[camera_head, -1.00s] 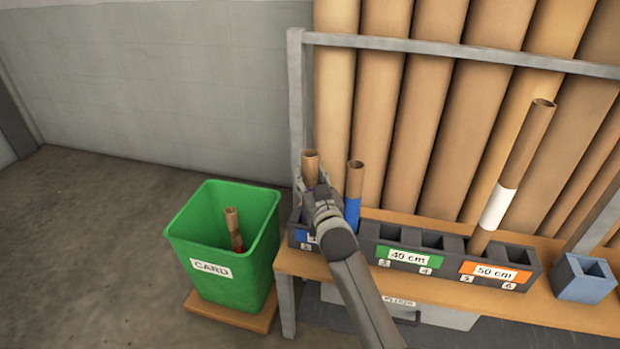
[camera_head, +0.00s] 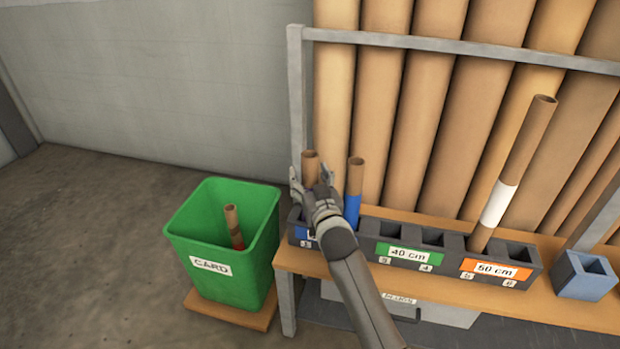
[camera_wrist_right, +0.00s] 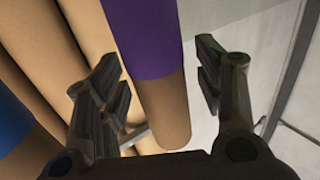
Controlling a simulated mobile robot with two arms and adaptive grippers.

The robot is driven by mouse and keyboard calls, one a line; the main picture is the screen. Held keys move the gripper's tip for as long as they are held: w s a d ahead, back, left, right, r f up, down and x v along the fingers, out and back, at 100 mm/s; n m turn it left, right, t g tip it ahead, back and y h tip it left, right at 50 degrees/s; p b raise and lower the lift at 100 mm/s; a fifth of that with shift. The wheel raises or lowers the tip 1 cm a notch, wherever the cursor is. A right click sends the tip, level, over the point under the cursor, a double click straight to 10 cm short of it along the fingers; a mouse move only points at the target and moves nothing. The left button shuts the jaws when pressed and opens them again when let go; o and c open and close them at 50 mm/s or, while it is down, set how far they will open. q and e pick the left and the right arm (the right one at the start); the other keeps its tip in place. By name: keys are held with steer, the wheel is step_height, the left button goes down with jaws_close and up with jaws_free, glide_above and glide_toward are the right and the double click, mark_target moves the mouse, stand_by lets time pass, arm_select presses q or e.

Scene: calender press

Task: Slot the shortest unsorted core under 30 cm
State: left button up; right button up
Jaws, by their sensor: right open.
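A short brown core (camera_head: 310,161) stands upright in the left slot of the dark block with the blue label (camera_head: 305,236), whose text is mostly hidden. Its purple band (camera_wrist_right: 148,35) shows in the right wrist view. My right gripper (camera_head: 312,184) is open, with its fingers on either side of this core; in the right wrist view the gripper (camera_wrist_right: 162,88) shows gaps beside the core. A core with a blue band (camera_head: 353,203) stands just to the right. A longer core with a white band (camera_head: 498,205) leans in the 50 cm block (camera_head: 525,262). My left gripper is out of view.
The 40 cm block (camera_head: 368,245) looks empty. A green CARD bin (camera_head: 205,285) with a red-banded core (camera_head: 233,222) stands left of the wooden shelf (camera_head: 440,298). A blue-grey holder (camera_head: 585,285) is at right. Tall tubes (camera_head: 450,120) stand behind a grey rail (camera_head: 450,48).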

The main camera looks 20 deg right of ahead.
steer(key=s, duration=1.2)
steer(key=shift+a, duration=0.4)
